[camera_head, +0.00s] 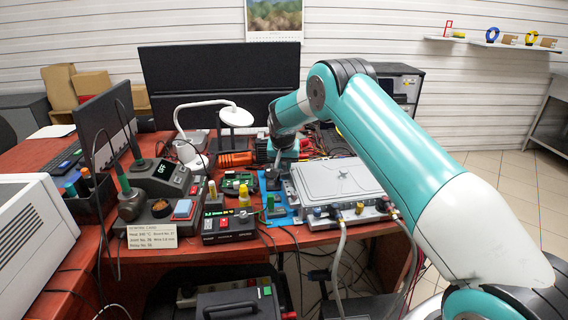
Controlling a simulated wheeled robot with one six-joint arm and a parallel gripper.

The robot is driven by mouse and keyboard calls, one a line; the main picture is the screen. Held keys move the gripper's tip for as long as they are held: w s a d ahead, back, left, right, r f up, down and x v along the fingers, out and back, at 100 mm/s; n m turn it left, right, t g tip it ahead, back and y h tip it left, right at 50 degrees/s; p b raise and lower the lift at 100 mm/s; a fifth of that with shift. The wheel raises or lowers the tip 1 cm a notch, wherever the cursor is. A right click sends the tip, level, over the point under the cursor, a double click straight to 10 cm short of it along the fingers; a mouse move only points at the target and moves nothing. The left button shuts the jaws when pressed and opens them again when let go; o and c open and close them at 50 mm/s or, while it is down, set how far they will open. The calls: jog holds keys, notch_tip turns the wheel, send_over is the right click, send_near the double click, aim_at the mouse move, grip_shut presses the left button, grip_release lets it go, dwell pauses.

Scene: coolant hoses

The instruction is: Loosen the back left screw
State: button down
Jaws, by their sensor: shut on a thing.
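A flat silver-grey metal box (335,188) with a raised lid and a small dark knob in its middle lies on the right part of the red-brown bench. My gripper (279,158) points down at the box's back left corner. It is shut on a slim grey tool, small and hard to make out. The back left screw is hidden or too small to see here. I cannot tell whether the tool touches it.
Hoses and fittings (360,209) line the box's front edge. A blue mat (276,213), a black instrument (229,225) and a soldering station (160,180) stand to the left. A white lamp (236,114) and dark monitors (215,82) stand behind. Cables (335,148) crowd the back.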

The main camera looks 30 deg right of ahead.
jog(key=shift+n, duration=0.4)
jog(key=n+y, duration=0.1)
jog(key=n, duration=0.1)
jog(key=n+y+b, duration=0.1)
jog(key=n, duration=0.1)
jog(key=shift+d+n, duration=0.2)
jog(key=shift+n, duration=0.1)
jog(key=n+y, duration=0.1)
jog(key=n, duration=0.3)
jog(key=shift+d+y, duration=0.15)
jog(key=shift+y, duration=0.25)
jog(key=n+y, duration=0.1)
jog(key=n, duration=0.3)
jog(key=shift+d+n+b, duration=0.1)
jog(key=shift+n+b, duration=0.25)
jog(key=shift+n, duration=0.05)
jog(key=shift+w+n+g+y+p, duration=0.1)
jog(key=shift+n+g+y+p, duration=0.6)
jog(key=shift+n, duration=1.2)
jog(key=c, duration=1)
grip_release()
jog(key=shift+r, duration=0.1)
